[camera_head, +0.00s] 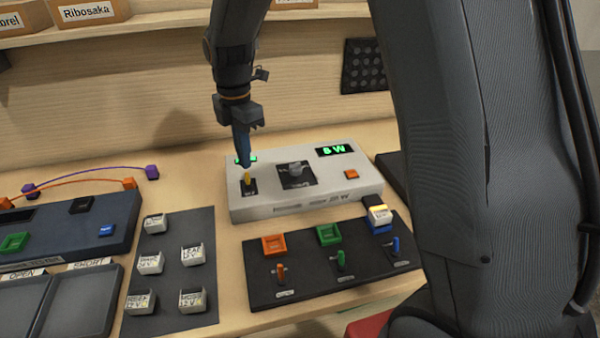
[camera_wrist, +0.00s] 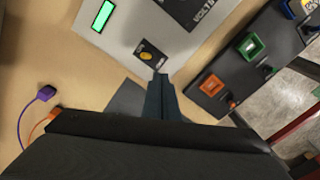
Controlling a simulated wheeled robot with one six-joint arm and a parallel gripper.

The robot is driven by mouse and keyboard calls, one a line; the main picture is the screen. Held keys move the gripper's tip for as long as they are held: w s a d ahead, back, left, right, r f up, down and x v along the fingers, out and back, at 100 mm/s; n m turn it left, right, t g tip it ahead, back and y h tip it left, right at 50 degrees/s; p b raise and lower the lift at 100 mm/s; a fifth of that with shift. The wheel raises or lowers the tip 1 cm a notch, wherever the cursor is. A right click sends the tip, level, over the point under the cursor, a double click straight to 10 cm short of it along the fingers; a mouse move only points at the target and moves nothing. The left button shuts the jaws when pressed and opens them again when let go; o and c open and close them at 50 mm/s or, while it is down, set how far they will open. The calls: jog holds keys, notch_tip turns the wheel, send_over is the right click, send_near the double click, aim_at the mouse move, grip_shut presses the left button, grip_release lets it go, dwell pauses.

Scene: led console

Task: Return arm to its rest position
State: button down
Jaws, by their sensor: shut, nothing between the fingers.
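My gripper (camera_head: 242,155) is shut and empty, pointing down over the left part of the white console (camera_head: 328,205). Its tips are close to the yellow toggle switch (camera_head: 248,179); I cannot tell whether they touch it. In the wrist view the shut fingers (camera_wrist: 160,80) end just below the yellow switch (camera_wrist: 147,55). The console has a grey knob (camera_head: 295,168), a green lit display (camera_head: 336,150) and an orange button (camera_head: 351,174). A second green display, partly hidden behind my gripper in the head view, shows in the wrist view (camera_wrist: 103,15).
A black panel (camera_head: 335,262) with coloured sockets and toggles lies in front of the console. A dark mat (camera_head: 172,300) holds several small white blocks. A dark blue box (camera_head: 70,225) with cables stands left. My arm hides the right side. A shelf (camera_head: 150,24) with cardboard boxes runs above.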

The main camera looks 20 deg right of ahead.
jog(key=shift+d, duration=0.1)
jog(key=s+d+f+m+b, duration=0.2)
jog(key=s+d+f+m, duration=0.1)
jog(key=m, duration=0.4)
jog(key=s+d+f+m+t+b, duration=0.1)
jog(key=s+d+f+m+b, duration=0.1)
jog(key=s+d+m, duration=0.4)
jog(key=s+d+f+m+b, duration=0.2)
jog(key=s+d+f+m, duration=0.2)
jog(key=m, duration=0.5)
jog(key=shift+s+d+m+b, duration=0.15)
jog(key=shift+s+d, duration=0.2)
jog(key=shift+s, duration=0.35)
jog(key=shift+s+d+m+b, duration=0.15)
jog(key=shift+s+d, duration=0.2)
jog(key=shift+s, duration=0.3)
jog(key=shift+s+f+m, duration=0.15)
jog(key=shift+s+m, duration=0.2)
jog(key=shift+m, duration=0.15)
